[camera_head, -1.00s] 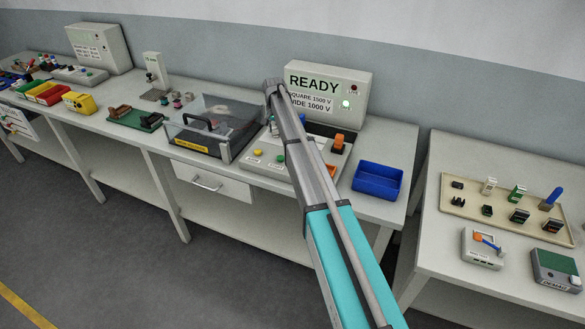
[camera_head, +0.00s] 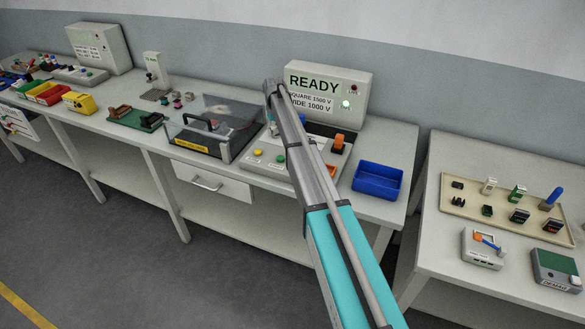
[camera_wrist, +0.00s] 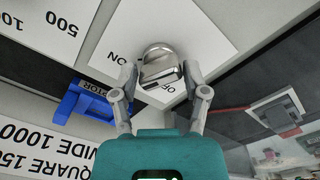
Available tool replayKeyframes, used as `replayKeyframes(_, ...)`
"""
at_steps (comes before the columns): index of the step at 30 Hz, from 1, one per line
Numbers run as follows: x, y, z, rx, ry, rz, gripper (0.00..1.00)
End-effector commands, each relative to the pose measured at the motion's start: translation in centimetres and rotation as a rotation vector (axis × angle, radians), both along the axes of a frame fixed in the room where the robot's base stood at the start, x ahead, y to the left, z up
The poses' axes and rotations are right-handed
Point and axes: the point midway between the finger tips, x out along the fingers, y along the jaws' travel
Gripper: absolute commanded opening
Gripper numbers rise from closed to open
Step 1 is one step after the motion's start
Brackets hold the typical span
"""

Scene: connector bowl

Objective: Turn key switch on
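The key switch (camera_wrist: 160,66) is a round silver knob with a raised grip bar, at the top middle of the wrist view. It sits on a white plate with an ON label (camera_wrist: 119,59) to its left and a partly covered OFF label (camera_wrist: 154,91) just below it. The bar's exact setting is hard to read. My gripper (camera_wrist: 160,78) has one finger on each side of the knob, with a small gap visible at the left. It looks open around the knob; contact at the right finger is unclear. In the head view my arm hides the switch.
A clear-lidded box (camera_head: 212,125) is to the left, a blue tray (camera_head: 378,180) to the right. The wrist view shows a blue part (camera_wrist: 82,101) beside the left finger.

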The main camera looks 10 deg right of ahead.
Motion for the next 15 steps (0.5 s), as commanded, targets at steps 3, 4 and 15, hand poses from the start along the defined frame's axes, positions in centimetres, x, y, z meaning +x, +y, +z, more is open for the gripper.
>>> replayKeyframes(3,0.0,0.0,0.6,0.000,0.000,0.057,0.57)
replayKeyframes(4,0.0,0.0,1.0,0.000,0.000,0.055,0.57)
replayKeyframes(15,0.0,0.0,4.1,0.000,0.000,0.050,0.57)
